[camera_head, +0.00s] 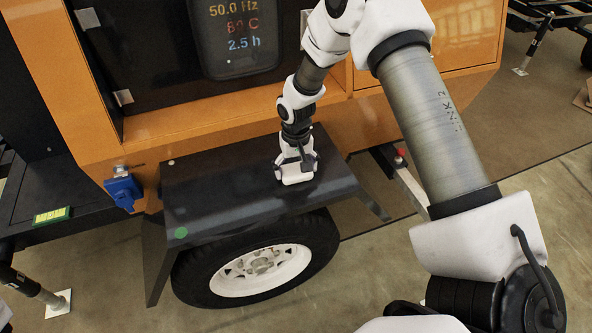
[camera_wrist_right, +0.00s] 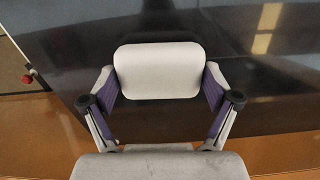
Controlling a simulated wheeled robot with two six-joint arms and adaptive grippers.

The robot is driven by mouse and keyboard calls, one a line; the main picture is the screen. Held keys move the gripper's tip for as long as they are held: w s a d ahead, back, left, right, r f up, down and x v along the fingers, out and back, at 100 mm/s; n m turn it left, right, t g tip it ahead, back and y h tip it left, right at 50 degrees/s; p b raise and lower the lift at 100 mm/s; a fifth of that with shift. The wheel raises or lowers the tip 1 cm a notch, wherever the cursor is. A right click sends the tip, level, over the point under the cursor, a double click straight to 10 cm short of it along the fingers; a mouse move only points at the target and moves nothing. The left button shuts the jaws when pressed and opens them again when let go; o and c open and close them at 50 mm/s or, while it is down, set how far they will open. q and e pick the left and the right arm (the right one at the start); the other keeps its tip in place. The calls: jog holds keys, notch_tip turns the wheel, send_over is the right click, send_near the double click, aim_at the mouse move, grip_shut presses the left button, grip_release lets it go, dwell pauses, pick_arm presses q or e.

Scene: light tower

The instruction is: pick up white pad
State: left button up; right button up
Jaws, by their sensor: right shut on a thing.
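The white pad (camera_wrist_right: 158,70) is a pale block with rounded corners in the right wrist view. It sits between the two purple-lined fingers of my right gripper (camera_wrist_right: 160,88), which is shut on it. In the head view my right gripper (camera_head: 296,163) points down at the black fender above the wheel, and the pad (camera_head: 297,178) shows as a small white shape at its tip. The pad is at or very near the fender top; I cannot tell whether it touches. My left gripper is not in view.
The black fender (camera_head: 215,195) has a green dot (camera_head: 181,232) near its front left corner. Below it is a tyre with a white rim (camera_head: 262,270). The orange cabinet (camera_head: 225,132) rises behind. A blue connector (camera_head: 123,190) is left of the fender. A red knob (camera_head: 400,152) is to the right.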

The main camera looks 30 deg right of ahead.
aim_at(296, 168)
jog(key=shift+r, duration=0.1)
notch_tip(296, 168, up, 4)
jog(key=shift+w+f, duration=0.1)
jog(key=shift+f, duration=0.1)
jog(key=s+a+r+b, duration=0.1)
jog(key=s+a, duration=1)
jog(key=s, duration=0.1)
jog(key=shift+r, duration=0.15)
